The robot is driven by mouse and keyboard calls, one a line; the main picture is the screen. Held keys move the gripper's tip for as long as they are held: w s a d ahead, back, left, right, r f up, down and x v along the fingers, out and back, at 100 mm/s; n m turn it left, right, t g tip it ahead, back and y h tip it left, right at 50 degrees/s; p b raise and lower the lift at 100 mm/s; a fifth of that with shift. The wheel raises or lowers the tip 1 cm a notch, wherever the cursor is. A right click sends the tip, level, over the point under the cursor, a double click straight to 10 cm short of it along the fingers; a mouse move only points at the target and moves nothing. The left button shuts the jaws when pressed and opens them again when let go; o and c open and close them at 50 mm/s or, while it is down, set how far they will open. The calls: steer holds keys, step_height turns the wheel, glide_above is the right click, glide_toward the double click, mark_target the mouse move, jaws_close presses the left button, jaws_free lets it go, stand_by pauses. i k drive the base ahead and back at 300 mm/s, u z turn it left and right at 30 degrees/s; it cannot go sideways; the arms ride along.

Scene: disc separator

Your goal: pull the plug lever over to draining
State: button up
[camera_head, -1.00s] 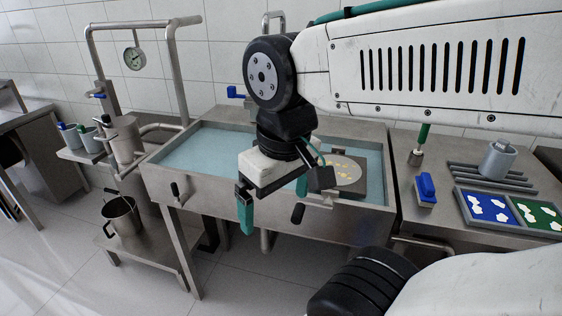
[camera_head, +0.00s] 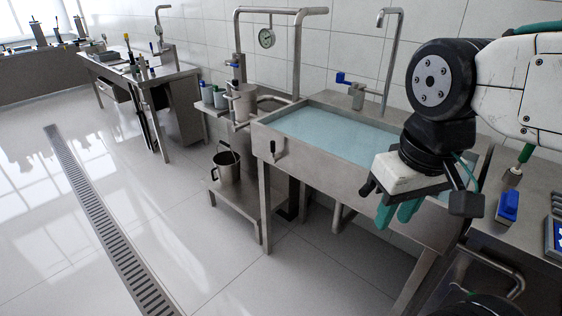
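The water-filled steel sink (camera_head: 335,158) stands at the centre right. A small dark-handled lever (camera_head: 275,149) hangs on the left part of its front wall. A dark piece (camera_head: 368,187) shows at the left corner of my gripper; I cannot tell whether it is a second lever handle or part of the gripper. My gripper (camera_head: 397,214) is at the right part of the sink's front, its green fingers pointing down with a small gap between them. It seems open and empty. No contact with a lever can be made out. My gripper hides the right front of the sink.
A blue-handled tap (camera_head: 357,92) and a tall spout stand behind the sink. A metal jug (camera_head: 227,167) sits on the lower shelf at left. A blue-handled brush (camera_head: 508,206) lies on the right counter. The floor left of the sink, with its drain grate (camera_head: 110,235), is clear.

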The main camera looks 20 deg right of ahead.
mark_target(273, 159)
steer(key=u, duration=0.35)
steer(key=i, duration=1.05)
steer(key=z, duration=0.5)
